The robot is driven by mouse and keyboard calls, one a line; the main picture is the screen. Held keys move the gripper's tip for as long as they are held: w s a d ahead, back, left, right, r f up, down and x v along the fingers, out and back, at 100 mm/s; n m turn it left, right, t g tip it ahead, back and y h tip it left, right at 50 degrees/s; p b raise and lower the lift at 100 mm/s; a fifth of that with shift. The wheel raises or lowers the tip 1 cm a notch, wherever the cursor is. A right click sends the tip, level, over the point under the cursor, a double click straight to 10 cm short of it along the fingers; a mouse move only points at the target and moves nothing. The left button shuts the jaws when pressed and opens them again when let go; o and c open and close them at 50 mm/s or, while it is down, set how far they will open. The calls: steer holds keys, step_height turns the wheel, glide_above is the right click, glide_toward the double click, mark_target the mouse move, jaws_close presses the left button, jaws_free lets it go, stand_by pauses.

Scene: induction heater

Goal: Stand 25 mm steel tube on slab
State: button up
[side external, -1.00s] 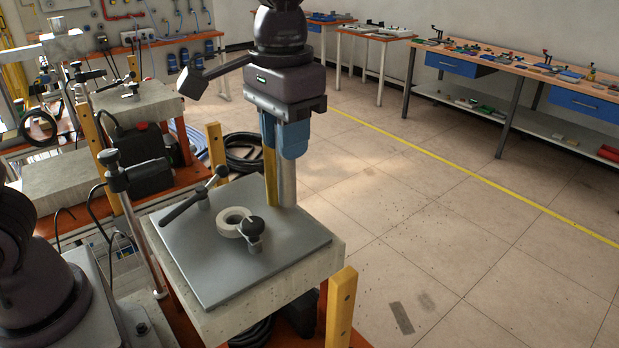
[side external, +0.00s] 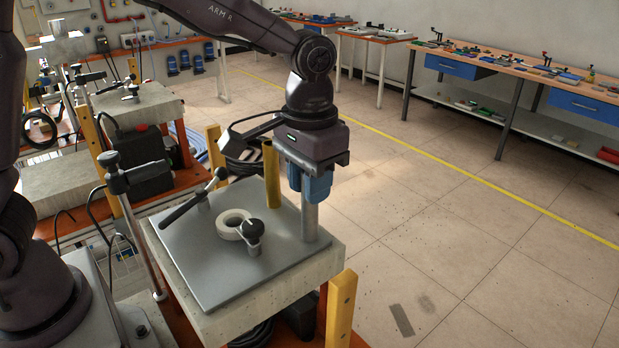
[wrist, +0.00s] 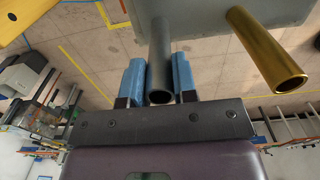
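A grey steel tube (side external: 310,221) is upright between the blue fingers of my gripper (side external: 310,190), near the right corner of the grey plate on the pale slab (side external: 292,281). In the wrist view the fingers (wrist: 160,82) press close on both sides of the steel tube (wrist: 160,55), its open upper end towards the camera. I cannot tell whether the tube's lower end touches the plate. A brass-coloured tube (side external: 271,176) stands upright at the plate's back edge, left of my gripper; it also shows in the wrist view (wrist: 268,52).
The grey plate (side external: 205,275) carries a pale ring (side external: 228,220), a black-knobbed clamp (side external: 252,232) and a dark lever (side external: 192,207). The floor to the right is open.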

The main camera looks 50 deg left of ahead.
steer(key=o, duration=0.5)
steer(key=shift+c, duration=0.2)
steer(key=shift+r, duration=0.1)
step_height(320, 180, up, 12)
steer(key=s+a+f+t, duration=0.1)
steer(key=s+a+t, duration=0.1)
steer(key=s+a, duration=0.3)
steer(key=s+a+f+t, duration=0.2)
steer(key=s+a, duration=0.3)
steer(key=s, duration=0.7)
steer(key=shift+a+f+t, duration=0.2)
steer(key=shift+a+t, duration=0.1)
steer(key=shift+t, duration=0.5)
